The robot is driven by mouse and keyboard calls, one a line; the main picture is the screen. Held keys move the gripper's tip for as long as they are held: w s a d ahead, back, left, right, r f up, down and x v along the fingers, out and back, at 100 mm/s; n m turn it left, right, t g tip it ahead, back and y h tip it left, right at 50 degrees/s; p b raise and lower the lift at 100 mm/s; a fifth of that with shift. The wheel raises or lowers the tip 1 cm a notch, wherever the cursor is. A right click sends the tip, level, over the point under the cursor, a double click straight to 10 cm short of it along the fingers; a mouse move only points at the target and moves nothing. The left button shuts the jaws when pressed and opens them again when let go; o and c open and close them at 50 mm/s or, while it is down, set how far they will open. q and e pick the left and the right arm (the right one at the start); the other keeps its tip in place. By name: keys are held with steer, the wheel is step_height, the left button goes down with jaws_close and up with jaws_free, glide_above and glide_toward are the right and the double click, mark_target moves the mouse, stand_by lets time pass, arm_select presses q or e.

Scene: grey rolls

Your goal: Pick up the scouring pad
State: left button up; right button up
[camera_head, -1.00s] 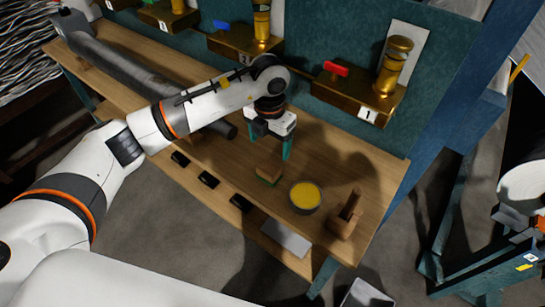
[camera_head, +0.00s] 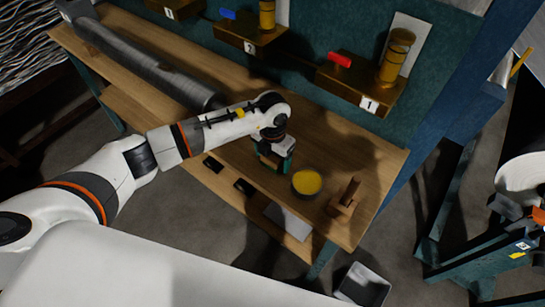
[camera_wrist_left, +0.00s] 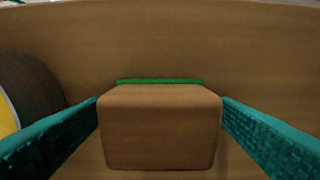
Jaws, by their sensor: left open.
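The scouring pad is a brown block with a green layer on its far side (camera_wrist_left: 160,128), on the wooden bench top (camera_head: 340,155). In the head view my left gripper (camera_head: 274,160) is low over the bench and hides most or all of the pad. The gripper is open. My right gripper is not in view.
A round dark tin with yellow contents (camera_head: 307,182) stands close to the right of the gripper. A wooden block with an upright handle (camera_head: 344,198) is further right. A grey roll (camera_head: 150,65) lies along the bench at left. Brass fixtures (camera_head: 360,80) line the back panel.

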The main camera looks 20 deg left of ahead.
arm_select(q)
steer(key=shift+c, duration=0.3)
steer(key=c, duration=1)
steer(key=shift+r, duration=0.1)
step_height(320, 180, up, 10)
steer(key=shift+f+b, duration=0.1)
steer(key=shift+b, duration=0.8)
